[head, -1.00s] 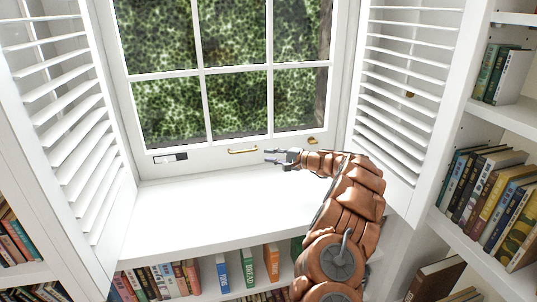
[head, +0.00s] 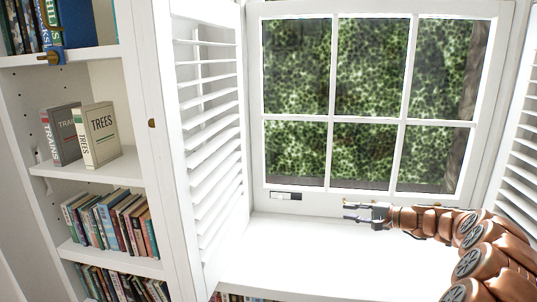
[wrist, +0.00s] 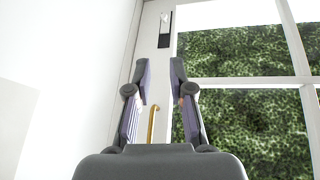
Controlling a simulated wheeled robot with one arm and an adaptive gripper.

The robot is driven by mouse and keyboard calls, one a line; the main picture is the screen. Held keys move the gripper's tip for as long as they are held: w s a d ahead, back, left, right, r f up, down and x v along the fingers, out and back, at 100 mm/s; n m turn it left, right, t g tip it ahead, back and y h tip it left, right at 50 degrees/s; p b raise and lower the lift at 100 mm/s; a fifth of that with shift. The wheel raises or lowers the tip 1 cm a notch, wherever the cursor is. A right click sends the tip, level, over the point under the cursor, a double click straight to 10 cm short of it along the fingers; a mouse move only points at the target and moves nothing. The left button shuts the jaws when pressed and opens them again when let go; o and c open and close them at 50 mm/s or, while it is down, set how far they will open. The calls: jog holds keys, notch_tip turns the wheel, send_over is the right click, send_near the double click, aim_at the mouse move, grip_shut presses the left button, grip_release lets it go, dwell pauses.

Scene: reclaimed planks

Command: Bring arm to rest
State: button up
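My copper-coloured arm reaches in from the right in the head view. My gripper (head: 348,212) is over the white window seat (head: 285,248), in front of the lower window frame, pointing left. In the wrist view my gripper (wrist: 161,68) has its two fingers apart with a gap between the tips, and nothing is between them. A brass window handle (wrist: 153,124) shows behind the fingers there; it looks apart from them.
A louvred shutter (head: 212,130) stands open left of the window (head: 335,120). Left of it is a bookcase (head: 98,175) with several books. A black-and-white plate (head: 286,196) is on the window's lower frame. The seat's left part is clear.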

jog(key=s+a+r+n+g+h, duration=0.1)
jog(key=s+a+n+g, duration=0.25)
jog(key=s+a, duration=0.65)
jog(key=s+a+r+n+g, duration=0.25)
jog(key=s+a+g, duration=0.25)
jog(key=s+a, duration=0.6)
jog(key=s+f+n+g+h, duration=0.2)
jog(key=s+f+h, duration=0.1)
jog(key=s, duration=0.7)
jog(key=s+f+n+g+h, duration=0.1)
jog(key=s+f+h, duration=0.15)
jog(key=s, duration=0.75)
jog(key=s+d+f+g+h, duration=0.1)
jog(key=s+d+f+h, duration=0.15)
jog(key=s+d, duration=0.35)
jog(key=s+d+f+h, duration=0.1)
jog(key=s+d+h, duration=0.2)
jog(key=s+d, duration=0.35)
notch_tip(320, 180, up, 20)
jog(key=s+a+p, duration=0.1)
jog(key=a+p, duration=0.1)
jog(key=p, duration=1.6)
jog(key=shift+s+r+n+t+p, duration=0.15)
jog(key=shift+s+n+t+p, duration=0.15)
jog(key=shift+t, duration=0.15)
